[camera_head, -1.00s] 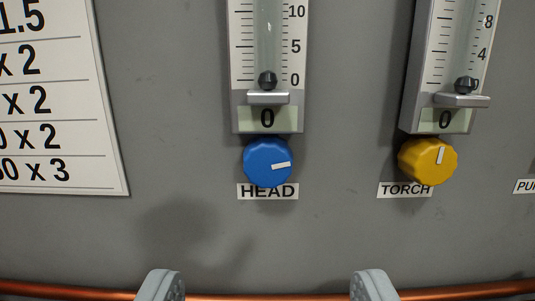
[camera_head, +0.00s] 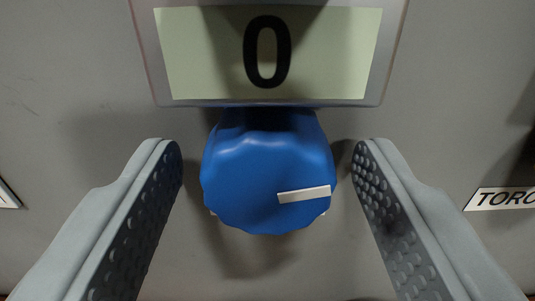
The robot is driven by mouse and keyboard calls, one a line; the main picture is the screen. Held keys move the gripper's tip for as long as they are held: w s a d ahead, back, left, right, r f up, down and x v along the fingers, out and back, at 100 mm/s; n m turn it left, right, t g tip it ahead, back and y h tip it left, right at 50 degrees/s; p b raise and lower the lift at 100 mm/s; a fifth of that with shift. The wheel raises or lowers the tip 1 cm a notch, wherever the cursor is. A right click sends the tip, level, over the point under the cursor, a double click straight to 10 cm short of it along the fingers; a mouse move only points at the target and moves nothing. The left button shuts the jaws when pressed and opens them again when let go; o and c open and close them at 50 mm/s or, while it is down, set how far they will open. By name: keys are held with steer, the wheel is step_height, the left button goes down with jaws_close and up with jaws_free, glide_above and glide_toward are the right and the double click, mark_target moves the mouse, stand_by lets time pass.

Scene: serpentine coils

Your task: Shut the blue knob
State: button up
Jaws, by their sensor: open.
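The blue knob (camera_head: 245,185) sits on the grey panel in the middle of the head camera view. Its white pointer mark (camera_head: 304,194) points right and slightly up. My gripper (camera_head: 268,165) is open, with one finger on each side of the knob. A gap shows between each finger and the knob, so neither appears to touch it. The display (camera_head: 200,55) just above the knob reads 0. The HEAD label below the knob is almost wholly hidden behind it.
The grey panel (camera_head: 80,80) fills the background. Part of the TORCH label (camera_head: 500,198) shows at the right edge, and a corner of a white chart (camera_head: 8,196) at the left edge. The meter housing (camera_head: 150,60) stands close above the knob.

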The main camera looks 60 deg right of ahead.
steer(key=c, duration=1)
steer(key=shift+n, duration=2.9)
steer(key=o, duration=1)
